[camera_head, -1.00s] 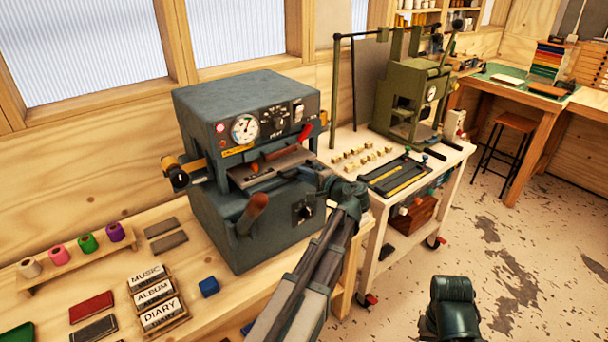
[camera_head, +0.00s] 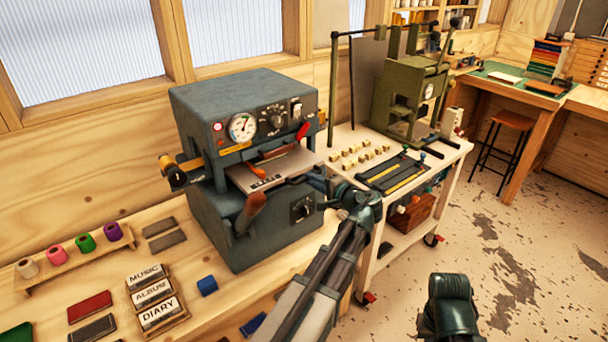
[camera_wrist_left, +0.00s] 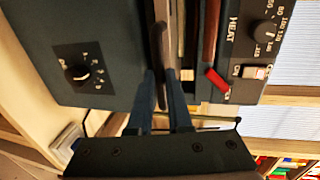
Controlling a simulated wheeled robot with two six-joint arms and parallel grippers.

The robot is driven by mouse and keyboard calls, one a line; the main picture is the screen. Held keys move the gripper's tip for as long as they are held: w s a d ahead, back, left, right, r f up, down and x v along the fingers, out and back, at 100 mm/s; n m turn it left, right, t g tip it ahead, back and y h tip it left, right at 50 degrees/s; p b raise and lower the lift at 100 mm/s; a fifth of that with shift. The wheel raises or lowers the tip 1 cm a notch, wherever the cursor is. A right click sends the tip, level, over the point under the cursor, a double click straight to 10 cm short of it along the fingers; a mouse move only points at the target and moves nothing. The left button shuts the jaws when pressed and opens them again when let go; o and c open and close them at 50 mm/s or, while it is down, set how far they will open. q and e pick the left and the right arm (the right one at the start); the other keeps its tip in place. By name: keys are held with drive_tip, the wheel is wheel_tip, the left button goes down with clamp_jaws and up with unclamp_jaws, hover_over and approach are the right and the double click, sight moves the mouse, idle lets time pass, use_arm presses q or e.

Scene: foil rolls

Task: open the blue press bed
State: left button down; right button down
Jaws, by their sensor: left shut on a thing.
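The blue press (camera_head: 230,110) stands on the wooden bench with its dial and controls facing me. Its flat bed (camera_head: 285,168) sticks out of the opening at the front, with dark lettering on it. My left gripper (camera_head: 318,184) is at the right end of the bed, low beside the press. In the left wrist view my left gripper (camera_wrist_left: 161,78) is shut on a dark bar-like edge of the bed (camera_wrist_left: 161,40). The exact contact is partly hidden in the head view.
A brown-handled lever (camera_head: 251,212) stands at the press front. Thread spools (camera_head: 84,243) and a label rack (camera_head: 153,300) lie to the left. A white cart (camera_head: 430,165) with an olive press stands right.

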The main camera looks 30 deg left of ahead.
use_arm(q)
drive_tip(key=f+v, duration=0.3)
drive_tip(key=v, duration=1.3)
drive_tip(key=shift+d+f, duration=0.2)
drive_tip(key=shift+d, duration=0.2)
drive_tip(key=shift+s, duration=0.15)
drive_tip(key=c, duration=0.8)
unclamp_jaws()
drive_tip(key=shift+c, duration=0.2)
